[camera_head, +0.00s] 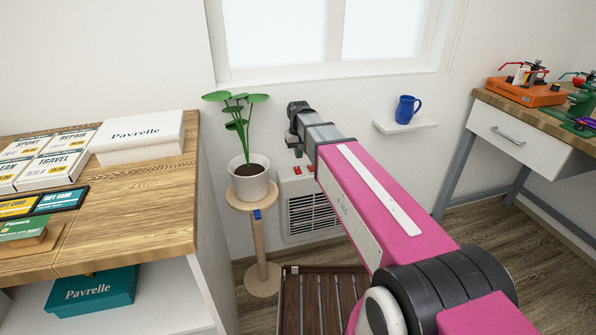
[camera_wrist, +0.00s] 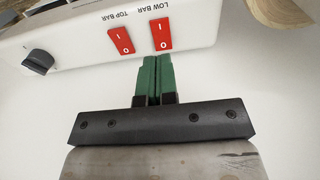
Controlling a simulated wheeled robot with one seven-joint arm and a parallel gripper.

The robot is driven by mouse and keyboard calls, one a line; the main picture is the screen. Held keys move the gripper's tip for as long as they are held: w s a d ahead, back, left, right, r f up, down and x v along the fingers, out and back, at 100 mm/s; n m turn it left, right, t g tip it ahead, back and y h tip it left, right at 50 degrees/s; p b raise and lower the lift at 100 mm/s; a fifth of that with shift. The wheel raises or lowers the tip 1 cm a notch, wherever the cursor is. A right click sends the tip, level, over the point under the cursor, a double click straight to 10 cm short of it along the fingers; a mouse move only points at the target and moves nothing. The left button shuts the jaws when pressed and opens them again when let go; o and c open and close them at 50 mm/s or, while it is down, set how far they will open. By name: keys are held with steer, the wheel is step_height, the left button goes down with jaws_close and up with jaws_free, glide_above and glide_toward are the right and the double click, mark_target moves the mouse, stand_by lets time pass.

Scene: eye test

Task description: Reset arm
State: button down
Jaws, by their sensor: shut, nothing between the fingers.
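My pink arm (camera_head: 385,205) reaches forward from the lower right in the head view, toward the wall under the window. My gripper (camera_head: 294,141) is at its far end, small and partly hidden by the wrist, above the white heater (camera_head: 312,215). In the wrist view my gripper (camera_wrist: 152,77) shows two green fingers pressed together with nothing between them. The fingertips point at the heater's panel (camera_wrist: 75,38), just below its two red switches, marked TOP BAR (camera_wrist: 121,41) and LOW BAR (camera_wrist: 162,33). I cannot tell whether they touch it.
A potted plant (camera_head: 249,185) on a round stand (camera_head: 262,245) is close left of my gripper. A wooden counter (camera_head: 150,205) with boxes is at left. A blue mug (camera_head: 405,109) sits on a small wall shelf (camera_head: 425,124). A workbench (camera_head: 520,140) stands at right.

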steer(key=s+d+f+m, duration=0.1)
steer(key=s+d+f, duration=0.5)
steer(key=s+d, duration=0.3)
steer(key=s+d+f+m, duration=0.2)
steer(key=s+d+f, duration=0.4)
steer(key=s+d, duration=0.3)
steer(key=shift+s+d+f, duration=0.3)
steer(key=shift+d+f, duration=0.1)
steer(key=shift+d, duration=0.15)
